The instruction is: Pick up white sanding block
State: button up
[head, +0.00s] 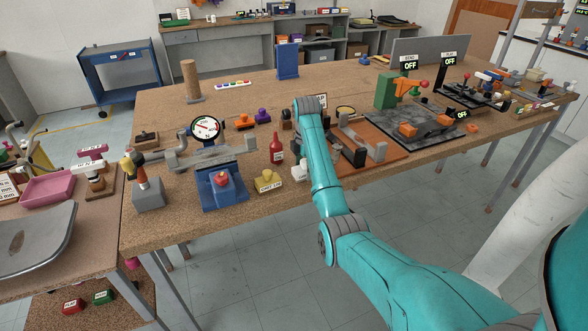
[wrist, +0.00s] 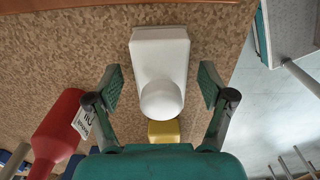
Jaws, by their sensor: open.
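The white sanding block (wrist: 160,50), a pale slab with a rounded knob, lies on the brown speckled bench in the wrist view. Its knob end points toward my gripper. My gripper (wrist: 161,86) is open, with one green-padded finger on each side of the block. A gap shows between each finger and the block, so I see no contact. In the head view a small white piece (head: 299,169) shows just left of my arm, near the bench's front edge. My gripper's fingers are hidden behind my arm there.
A brown board with fixtures (head: 385,150) is right of my arm.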

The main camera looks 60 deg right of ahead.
jog(key=shift+a+f, duration=0.1)
jog(key=shift+f, duration=0.15)
jog(key=c, duration=1.3)
jog(key=shift+w, duration=0.1)
jog(key=shift+c, duration=0.2)
